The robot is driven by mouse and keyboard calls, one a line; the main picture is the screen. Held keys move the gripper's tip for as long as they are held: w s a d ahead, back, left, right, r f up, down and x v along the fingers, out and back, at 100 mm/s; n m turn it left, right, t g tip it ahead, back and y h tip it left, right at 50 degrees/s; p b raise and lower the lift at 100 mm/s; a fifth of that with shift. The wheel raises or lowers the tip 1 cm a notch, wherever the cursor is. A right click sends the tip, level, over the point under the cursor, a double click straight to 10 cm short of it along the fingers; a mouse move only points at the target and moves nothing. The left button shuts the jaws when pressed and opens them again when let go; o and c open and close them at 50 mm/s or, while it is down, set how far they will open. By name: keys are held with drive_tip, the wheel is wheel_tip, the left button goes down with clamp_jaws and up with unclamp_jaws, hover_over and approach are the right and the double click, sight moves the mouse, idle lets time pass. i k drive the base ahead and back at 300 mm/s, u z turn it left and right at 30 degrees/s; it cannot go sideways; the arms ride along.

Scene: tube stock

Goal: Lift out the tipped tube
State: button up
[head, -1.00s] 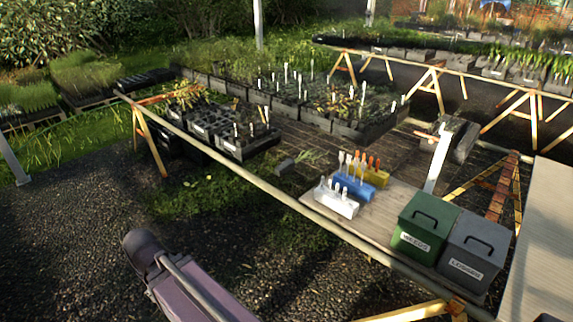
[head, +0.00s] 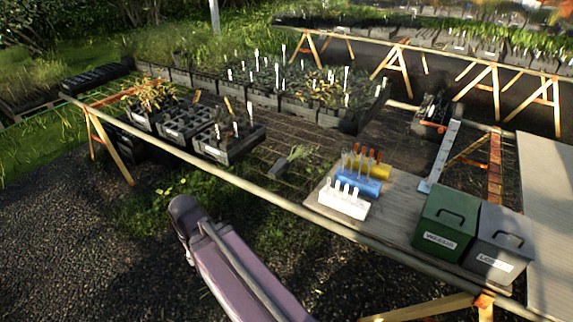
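A small dark tube (head: 279,168) lies on its side on the slatted bench, with green leaves (head: 301,153) spilling toward the upper right. It is outside the black trays and right of the nearest one. Black trays of tubes (head: 226,148) stand to its left; some cells hold plants or white labels, and at this size I cannot tell whether any tube inside them is tipped. My purple arm link with its dark rounded end shows at the bottom, in front of the bench. My gripper is not in view.
White, blue (head: 358,181) and yellow label holders stand on a board at the bench's front right. Beside them are a green bin (head: 446,222) and a grey bin (head: 499,242). A front rail (head: 250,190) edges the bench. Bare slats surround the lying tube.

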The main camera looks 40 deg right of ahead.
sight(282, 165)
drive_tip(key=z, duration=0.7)
drive_tip(key=i, duration=0.85)
drive_tip(key=z, duration=0.5)
